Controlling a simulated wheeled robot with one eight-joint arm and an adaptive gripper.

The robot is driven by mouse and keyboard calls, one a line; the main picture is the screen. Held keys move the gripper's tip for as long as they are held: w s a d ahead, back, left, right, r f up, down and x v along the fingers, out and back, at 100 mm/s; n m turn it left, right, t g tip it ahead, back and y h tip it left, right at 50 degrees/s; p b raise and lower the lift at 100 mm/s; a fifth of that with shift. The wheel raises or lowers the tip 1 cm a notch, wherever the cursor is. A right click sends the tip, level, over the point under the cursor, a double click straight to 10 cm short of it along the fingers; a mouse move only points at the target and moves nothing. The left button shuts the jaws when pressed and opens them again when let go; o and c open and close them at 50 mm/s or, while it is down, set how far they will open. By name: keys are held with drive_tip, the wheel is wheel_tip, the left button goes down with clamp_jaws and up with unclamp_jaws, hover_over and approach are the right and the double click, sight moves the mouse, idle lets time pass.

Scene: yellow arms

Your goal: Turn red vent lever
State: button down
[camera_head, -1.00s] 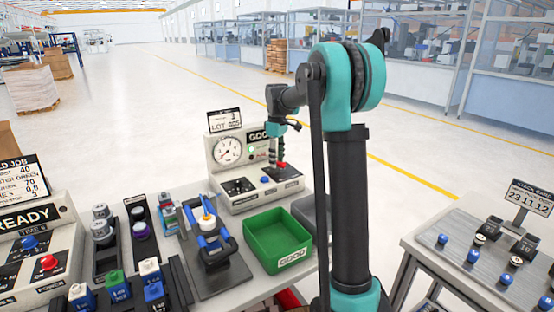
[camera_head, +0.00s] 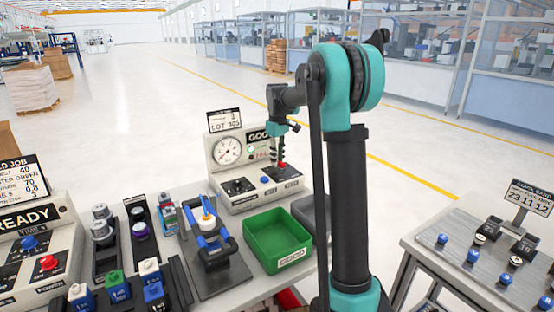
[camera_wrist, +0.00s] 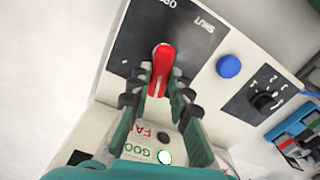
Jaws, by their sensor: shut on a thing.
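The red vent lever (camera_wrist: 160,68) stands on a dark plate marked OPEN and SHUT in the wrist view. It points roughly along the picture's vertical, with its rounded end toward the top. My gripper (camera_wrist: 158,88) has one dark finger on each side of it and is shut on it. In the head view my gripper (camera_head: 278,157) points down at the right of the gauge panel (camera_head: 225,178), with a little red of the lever (camera_head: 282,166) showing at its tips. The fingers partly hide the lever there.
A blue button (camera_wrist: 229,66) and a black rotary knob (camera_wrist: 265,101) sit right of the lever plate. A green light (camera_wrist: 165,157) glows near the GOOD label. A green bin (camera_head: 277,240) and a blue-handled fixture (camera_head: 212,245) stand in front of the panel.

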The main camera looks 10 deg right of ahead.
drive_tip(key=m, duration=0.4)
drive_tip(key=d+m, duration=0.1)
drive_tip(key=m, duration=0.1)
drive_tip(key=shift+w+d+m, duration=0.1)
drive_tip(key=shift+w+m, duration=0.15)
drive_tip(key=shift+m, duration=0.05)
drive_tip(key=shift+s+d+m, duration=0.1)
drive_tip(key=shift+d+m, duration=0.2)
drive_tip(key=shift+m, duration=1.15)
drive_tip(key=shift+d+m, duration=0.25)
drive_tip(key=shift+m, duration=1.2)
drive_tip(key=c, duration=1.4)
unclamp_jaws()
drive_tip(key=shift+r, duration=0.1)
wheel_tip(320, 180, up, 12)
drive_tip(key=shift+s, duration=0.1)
